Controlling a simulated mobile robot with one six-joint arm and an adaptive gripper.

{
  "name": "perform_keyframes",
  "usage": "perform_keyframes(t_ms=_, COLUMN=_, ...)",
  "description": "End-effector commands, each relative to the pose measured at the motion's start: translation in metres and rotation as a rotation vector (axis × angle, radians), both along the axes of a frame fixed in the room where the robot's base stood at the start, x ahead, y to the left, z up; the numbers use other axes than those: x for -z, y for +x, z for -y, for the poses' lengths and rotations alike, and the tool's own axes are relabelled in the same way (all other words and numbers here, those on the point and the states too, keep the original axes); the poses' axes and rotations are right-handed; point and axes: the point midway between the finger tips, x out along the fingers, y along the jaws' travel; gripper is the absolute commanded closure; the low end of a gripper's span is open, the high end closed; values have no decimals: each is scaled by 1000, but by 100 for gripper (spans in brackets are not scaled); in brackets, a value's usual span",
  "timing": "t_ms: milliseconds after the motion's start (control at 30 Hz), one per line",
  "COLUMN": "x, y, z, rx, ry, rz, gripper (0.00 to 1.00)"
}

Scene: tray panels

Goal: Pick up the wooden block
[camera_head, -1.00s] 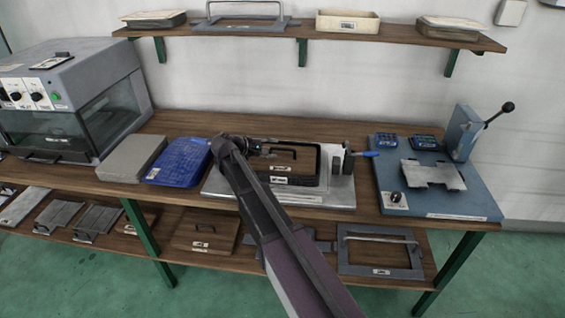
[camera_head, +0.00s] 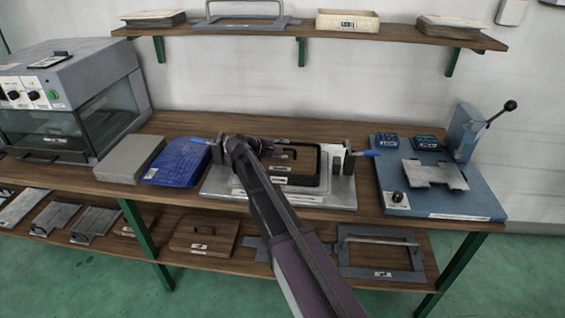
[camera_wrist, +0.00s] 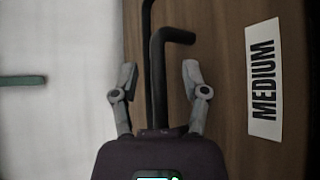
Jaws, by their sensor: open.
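The wooden block (camera_wrist: 222,60) fills much of the wrist view's right side, with a white MEDIUM label and a black bent handle (camera_wrist: 176,36). In the head view, a brown panel with a dark surround and a black handle (camera_head: 290,150) sits on the grey fixture on the bench; it appears to be this block. My gripper (camera_wrist: 158,67) is open, one finger on either side of the handle bar in the picture. I see no clear contact; the depth gap is hard to judge. In the head view, my arm partly covers the fixture and the block's left side.
A blue tray (camera_head: 180,162) and a grey slab (camera_head: 130,159) lie left of the fixture (camera_head: 342,192). A blue lever press (camera_head: 460,195) stands right. The upper shelf (camera_head: 340,33) is above.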

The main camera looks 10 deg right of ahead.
Motion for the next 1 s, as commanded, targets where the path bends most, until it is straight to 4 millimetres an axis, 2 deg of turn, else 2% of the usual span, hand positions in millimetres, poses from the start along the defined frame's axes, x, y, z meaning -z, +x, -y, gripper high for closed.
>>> perform_keyframes(t_ms=167, x=0, y=0, z=0, rx=0, ry=0, rz=0, gripper=42)
perform_keyframes(t_ms=367, x=0, y=0, z=0, rx=0, ry=0, rz=0, gripper=98)
perform_keyframes(t_ms=1000, x=-5, y=0, z=1, rx=2, ry=-1, rz=0, gripper=100)
